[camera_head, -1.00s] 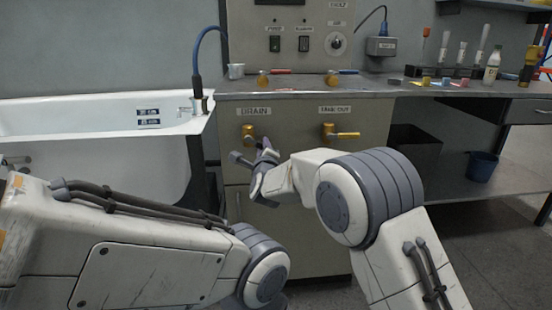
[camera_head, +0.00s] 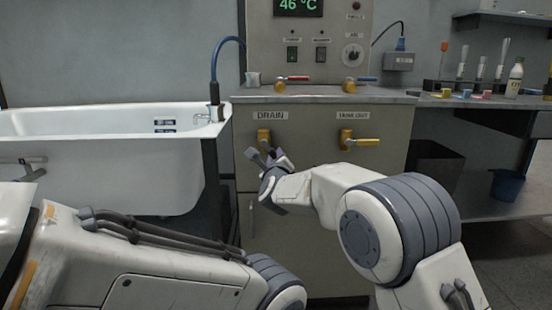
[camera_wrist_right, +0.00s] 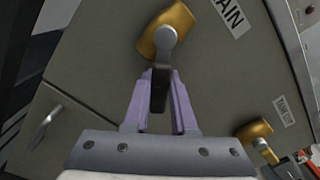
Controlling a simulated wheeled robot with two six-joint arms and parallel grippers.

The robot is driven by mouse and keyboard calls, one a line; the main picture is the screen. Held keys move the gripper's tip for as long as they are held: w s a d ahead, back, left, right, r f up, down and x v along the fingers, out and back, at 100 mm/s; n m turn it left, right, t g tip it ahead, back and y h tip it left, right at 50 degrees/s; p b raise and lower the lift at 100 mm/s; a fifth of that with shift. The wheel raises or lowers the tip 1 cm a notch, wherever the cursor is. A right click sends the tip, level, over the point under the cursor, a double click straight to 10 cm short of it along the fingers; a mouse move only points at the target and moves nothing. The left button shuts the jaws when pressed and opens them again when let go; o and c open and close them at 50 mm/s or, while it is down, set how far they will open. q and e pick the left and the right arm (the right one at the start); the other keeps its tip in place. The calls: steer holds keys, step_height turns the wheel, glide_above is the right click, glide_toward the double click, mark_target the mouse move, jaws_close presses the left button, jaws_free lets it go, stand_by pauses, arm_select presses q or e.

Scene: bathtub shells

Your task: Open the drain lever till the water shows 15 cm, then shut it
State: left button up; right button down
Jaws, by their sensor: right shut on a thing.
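The brass drain valve (camera_head: 263,138) sits on the cabinet front under the DRAIN label. Its dark lever hangs down from the brass body in the right wrist view (camera_wrist_right: 160,88). My right gripper (camera_head: 272,158) is shut on this lever; its lavender fingers (camera_wrist_right: 160,105) lie on either side of it. The white bathtub (camera_head: 90,150) is at the left. Two small dark blue labels (camera_head: 164,125) show on its inner wall, too small to read. I cannot make out the water surface. My left arm crosses the lower left; its gripper is out of view.
A second brass valve (camera_head: 347,138) with a yellow lever sits right of the drain valve. The panel display (camera_head: 298,7) above reads 46 °C. Small red- and blue-handled taps (camera_head: 350,85) stand on the counter. Bottles and tubes (camera_head: 498,72) stand on the right bench.

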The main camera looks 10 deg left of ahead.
steer(key=shift+f, duration=0.1)
steer(key=c, duration=0.7)
jaws_free()
steer(key=p+v, duration=0.1)
steer(key=v, duration=0.9)
steer(key=shift+s, duration=0.25)
